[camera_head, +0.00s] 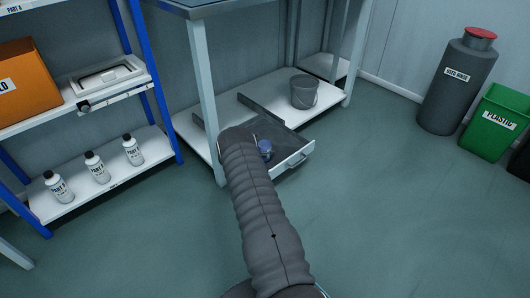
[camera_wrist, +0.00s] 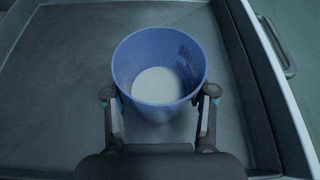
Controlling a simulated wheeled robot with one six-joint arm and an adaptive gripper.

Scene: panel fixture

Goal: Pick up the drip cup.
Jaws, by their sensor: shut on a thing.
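The drip cup (camera_wrist: 160,112) is a blue, open-topped cup with a pale bottom inside. In the wrist view it is upright in the middle, over the dark floor of an open drawer. My gripper (camera_wrist: 160,100) is shut on the cup, one finger on each side of its wall. I cannot tell whether the cup touches the drawer floor. In the head view a small blue part of the cup (camera_head: 265,148) shows at the end of my arm, in the drawer (camera_head: 283,137). My arm hides much of the drawer there, and my fingers are hard to make out.
The drawer wall and handle (camera_wrist: 275,45) are right of the cup in the wrist view. A grey bucket (camera_head: 304,92) stands on the bench's lower shelf. Shelves with several white bottles (camera_head: 96,165) are at left. A green bin (camera_head: 495,122) and grey canister (camera_head: 457,85) stand at right. Floor is clear.

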